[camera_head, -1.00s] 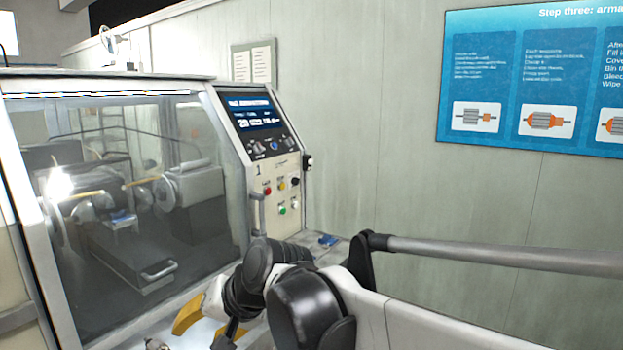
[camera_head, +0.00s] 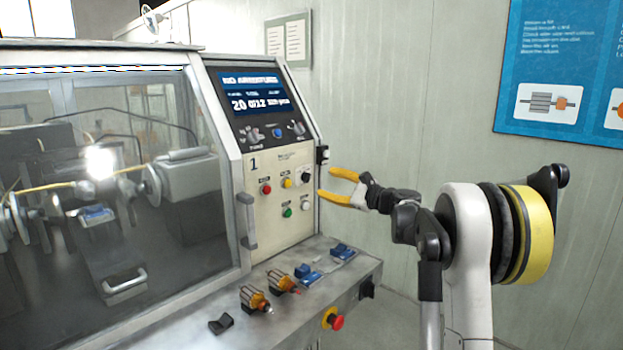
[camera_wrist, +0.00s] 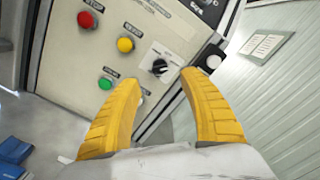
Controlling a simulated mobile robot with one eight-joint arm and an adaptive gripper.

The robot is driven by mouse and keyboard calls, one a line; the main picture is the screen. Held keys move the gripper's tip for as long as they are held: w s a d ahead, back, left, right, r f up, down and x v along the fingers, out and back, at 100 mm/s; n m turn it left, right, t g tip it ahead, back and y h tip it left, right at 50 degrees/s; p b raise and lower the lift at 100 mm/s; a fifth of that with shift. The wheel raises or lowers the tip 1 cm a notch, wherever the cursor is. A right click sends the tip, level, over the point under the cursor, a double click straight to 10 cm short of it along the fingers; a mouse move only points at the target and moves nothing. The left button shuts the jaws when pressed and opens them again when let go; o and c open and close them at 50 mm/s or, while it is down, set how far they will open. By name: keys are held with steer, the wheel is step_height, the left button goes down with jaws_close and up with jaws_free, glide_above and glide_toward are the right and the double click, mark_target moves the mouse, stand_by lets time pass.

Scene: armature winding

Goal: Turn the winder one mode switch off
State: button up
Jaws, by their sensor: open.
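The winder marked 1 has a cream control panel (camera_head: 273,218) below its screen. The mode switch (camera_head: 305,174), a black rotary knob on a white plate, sits at the panel's upper right. It also shows in the wrist view (camera_wrist: 159,67), just ahead of and between the fingertips; its exact pointer position is too small to tell. My gripper (camera_head: 324,184) is open, its yellow fingers to the right of the panel, level with the switch. In the wrist view the open fingers (camera_wrist: 160,84) point at the panel with nothing between them. I cannot tell if they touch it.
Red (camera_head: 266,188), yellow (camera_head: 287,183) and green (camera_head: 288,212) buttons sit near the switch. Armatures (camera_head: 255,299) and blue parts (camera_head: 308,275) lie on the ledge below. A red emergency stop (camera_head: 336,321) is on its front. A door handle (camera_head: 246,222) stands left of the panel.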

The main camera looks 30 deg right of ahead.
mark_target(309, 178)
steer(key=b+x, duration=0.2)
steer(key=x, duration=0.7)
steer(key=shift+f, duration=0.1)
steer(key=shift+s, duration=0.1)
jaws_close()
